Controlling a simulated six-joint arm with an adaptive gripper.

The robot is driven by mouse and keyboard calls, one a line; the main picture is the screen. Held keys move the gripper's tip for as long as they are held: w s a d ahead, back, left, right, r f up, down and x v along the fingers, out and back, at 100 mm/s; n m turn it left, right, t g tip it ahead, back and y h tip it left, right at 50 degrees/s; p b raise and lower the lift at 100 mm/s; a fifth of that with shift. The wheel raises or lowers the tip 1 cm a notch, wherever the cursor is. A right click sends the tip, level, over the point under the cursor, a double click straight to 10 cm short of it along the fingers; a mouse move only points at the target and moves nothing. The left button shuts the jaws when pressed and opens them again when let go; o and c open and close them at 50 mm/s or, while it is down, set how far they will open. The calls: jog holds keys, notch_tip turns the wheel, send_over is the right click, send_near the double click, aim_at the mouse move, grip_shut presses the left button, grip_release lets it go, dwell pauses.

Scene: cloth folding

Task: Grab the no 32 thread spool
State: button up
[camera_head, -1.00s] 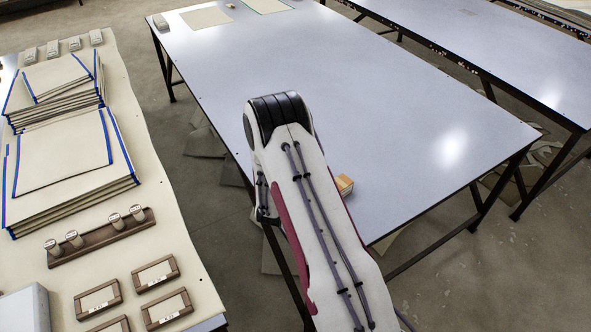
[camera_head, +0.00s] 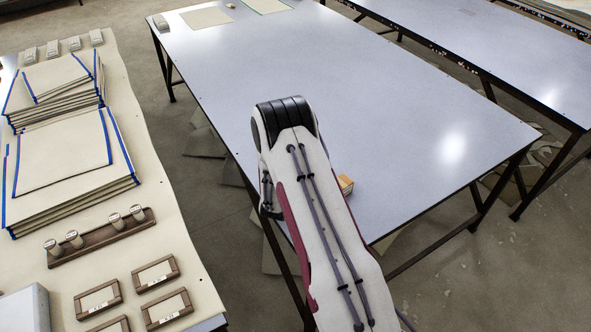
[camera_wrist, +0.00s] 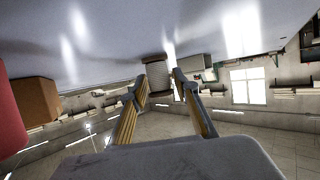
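Several pale thread spools stand upright in a dark wooden rack (camera_head: 110,236) on the left table in the head view. One is the leftmost spool (camera_head: 53,248), beside a second spool (camera_head: 74,239); a third spool (camera_head: 115,221) and the rightmost spool (camera_head: 137,213) stand further along. Their top labels are too small to read, so I cannot tell which is no 32.
Stacked blue-edged cloths (camera_head: 75,160) lie behind the rack. Wooden label frames (camera_head: 154,273) lie in front of it. A small orange-brown box (camera_head: 346,184) sits on the large grey-white table (camera_head: 400,110), which is mostly clear. A floor gap separates the tables.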

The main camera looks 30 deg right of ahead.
jog(key=c, duration=0.4)
jog(key=shift+r, duration=0.2)
jog(key=shift+r, duration=4.8)
